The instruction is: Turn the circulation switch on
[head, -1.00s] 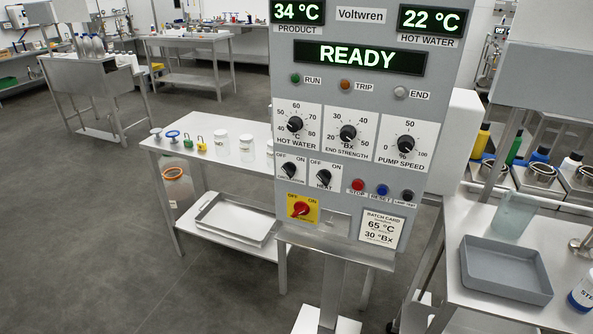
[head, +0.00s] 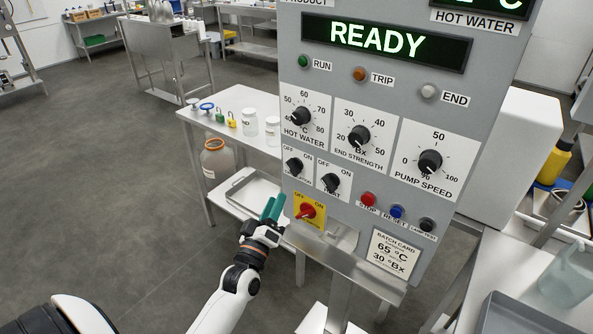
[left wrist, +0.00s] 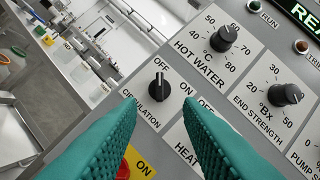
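The circulation switch (head: 294,165) is a black knob on a white plate on the grey control panel. In the left wrist view the same knob (left wrist: 159,88) shows with its white mark toward OFF. My left gripper (head: 273,203) has teal fingers and is just below and left of the switch in the head view. In the left wrist view its fingers are apart and empty, with the knob beyond their tips and no contact visible. My right gripper is not in view.
The heat switch (head: 329,182) sits just right of the circulation switch. The red and yellow main switch (head: 307,211) is below it. The hot water knob (head: 301,117) is above. A side table (head: 240,107) with jars stands behind the panel.

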